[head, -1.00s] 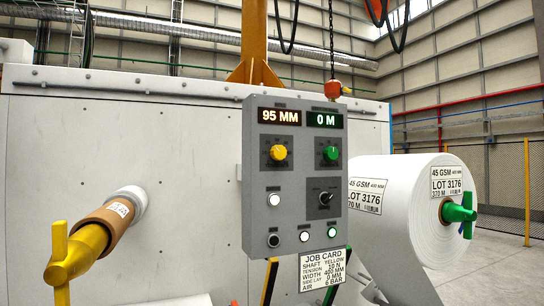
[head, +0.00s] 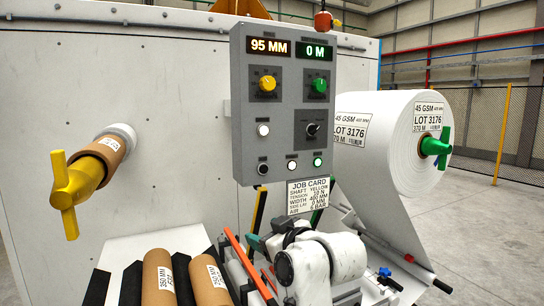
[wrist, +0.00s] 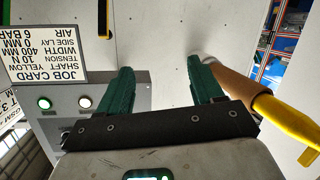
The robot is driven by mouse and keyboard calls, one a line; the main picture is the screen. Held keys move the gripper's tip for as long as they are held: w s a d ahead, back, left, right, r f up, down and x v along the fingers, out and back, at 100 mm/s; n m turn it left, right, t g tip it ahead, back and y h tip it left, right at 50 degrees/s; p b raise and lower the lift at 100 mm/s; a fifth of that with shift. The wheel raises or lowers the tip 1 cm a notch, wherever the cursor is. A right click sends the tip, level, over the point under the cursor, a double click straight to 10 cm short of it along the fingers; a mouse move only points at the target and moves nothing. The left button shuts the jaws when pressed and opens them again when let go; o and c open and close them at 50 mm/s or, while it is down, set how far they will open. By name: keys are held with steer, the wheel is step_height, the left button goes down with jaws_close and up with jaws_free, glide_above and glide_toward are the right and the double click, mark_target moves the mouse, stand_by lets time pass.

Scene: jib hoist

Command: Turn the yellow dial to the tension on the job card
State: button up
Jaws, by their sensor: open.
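The yellow dial (head: 267,84) is at the upper left of the grey control panel (head: 243,150), under an amber display (head: 268,47) reading 95 MM. Its scale is too small to read. The job card (head: 314,193) hangs below the panel. It also shows upside down in the wrist view (wrist: 45,50), where the tension line seems to read 10 N. My gripper (wrist: 162,85) is open and empty, its green fingers apart before the white machine wall. In the head view it is low, below the panel and apart from the dial, partly hidden by my wrist.
A green dial (head: 319,86) sits right of the yellow one, under a display reading 0 M. A small black switch and several lit buttons are lower down. A yellow-handled shaft (head: 80,180) juts out at left. A white roll (head: 385,140) stands at right. Brown cores (head: 160,278) lie in front.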

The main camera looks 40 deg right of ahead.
step_height(320, 180, up, 13)
steer(key=w+d+t+h, duration=0.1)
steer(key=w+d+t, duration=0.1)
steer(key=d+t, duration=0.1)
steer(key=m+t+h, duration=0.2)
steer(key=t+h, duration=0.1)
steer(key=t, duration=0.1)
glide_toward(269, 84)
steer(key=p+x, duration=0.3)
steer(key=x, duration=0.5)
steer(key=shift+w+d+r, duration=0.1)
steer(key=shift+c, duration=0.3)
steer(key=c, duration=1)
steer(key=shift+n, duration=0.3)
